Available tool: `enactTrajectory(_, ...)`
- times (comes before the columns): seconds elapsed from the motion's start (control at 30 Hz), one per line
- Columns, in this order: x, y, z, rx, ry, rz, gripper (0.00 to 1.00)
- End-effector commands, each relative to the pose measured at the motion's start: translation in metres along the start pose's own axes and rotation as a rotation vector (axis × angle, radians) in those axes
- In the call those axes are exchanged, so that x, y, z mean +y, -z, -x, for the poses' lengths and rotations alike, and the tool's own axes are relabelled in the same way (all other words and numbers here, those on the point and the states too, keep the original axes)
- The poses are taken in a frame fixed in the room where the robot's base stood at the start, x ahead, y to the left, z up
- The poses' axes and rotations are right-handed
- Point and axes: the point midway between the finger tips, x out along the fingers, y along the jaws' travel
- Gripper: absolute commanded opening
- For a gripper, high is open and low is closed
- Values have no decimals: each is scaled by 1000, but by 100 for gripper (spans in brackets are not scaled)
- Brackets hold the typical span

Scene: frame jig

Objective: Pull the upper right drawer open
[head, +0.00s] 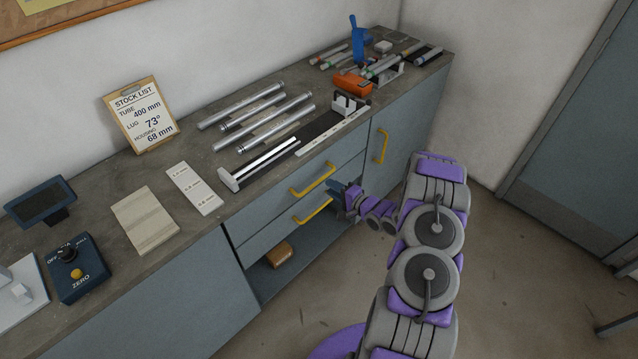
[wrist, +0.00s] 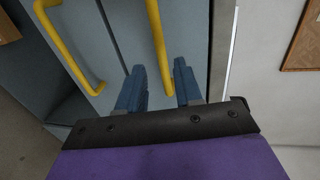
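The upper drawer (head: 271,205) is a blue-grey front just under the worktop, and it looks shut. Its yellow bar handle (head: 313,180) also shows in the wrist view (wrist: 156,38), upright between my fingers in the picture. My gripper (head: 336,188) is by the right end of this handle in the head view. In the wrist view its two blue fingers (wrist: 158,88) are apart, with the handle's near end seen in the gap. I cannot tell whether they touch it. The lower drawer's yellow handle (wrist: 70,48) is left of the fingers; it also shows in the head view (head: 314,211).
A cabinet door with a yellow handle (head: 382,146) is to the right. An open shelf holding a brown block (head: 279,254) is below the drawers. The worktop above carries several metal tubes (head: 240,106), a white-edged rail (head: 333,131) and tools. The floor in front is clear.

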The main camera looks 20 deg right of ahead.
Motion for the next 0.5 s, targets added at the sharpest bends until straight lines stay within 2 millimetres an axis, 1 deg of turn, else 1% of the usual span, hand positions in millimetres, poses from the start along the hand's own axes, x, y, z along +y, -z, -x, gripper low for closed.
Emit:
enactTrajectory(0.03,1,-2,-12,-4,1,2,35)
enactTrajectory(0.2,0,-4,-42,-3,0,6,35)
enactTrajectory(0.33,0,-4,-59,-1,-2,6,35)
enactTrajectory(0.5,1,-2,-68,-1,-2,0,35)
